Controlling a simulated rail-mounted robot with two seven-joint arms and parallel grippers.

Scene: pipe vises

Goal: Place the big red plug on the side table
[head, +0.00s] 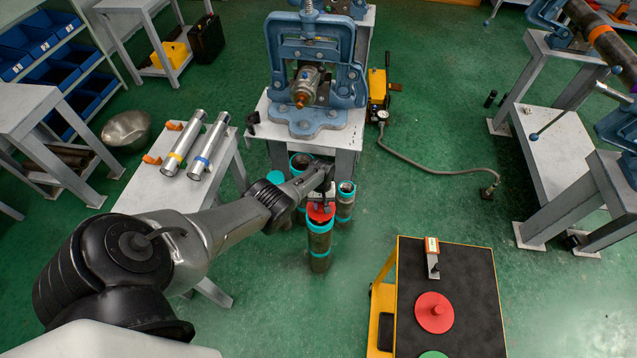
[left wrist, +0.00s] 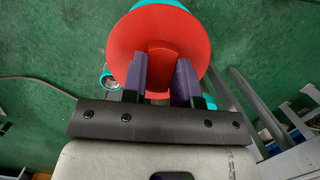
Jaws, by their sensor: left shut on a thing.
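My left gripper (head: 322,198) is shut on the handle of a red plug (head: 319,213). The plug sits at the top of an upright pipe with teal bands (head: 319,245). In the left wrist view its red disc (left wrist: 125,45) fills the top middle, and the purple fingers (left wrist: 160,80) clasp its handle from both sides. I cannot tell whether the plug is seated in the pipe or just above it. A second red plug (head: 434,312), a disc with a knob, lies on the black-topped yellow cart (head: 470,280). My right gripper is not in view.
Other teal-banded pipes (head: 345,200) stand close around the held plug. A blue pipe vise (head: 310,60) stands on a bench behind. Two silver tubes (head: 208,150) lie on a grey bench at left. A green disc (head: 433,354) and a small block (head: 432,258) share the cart top.

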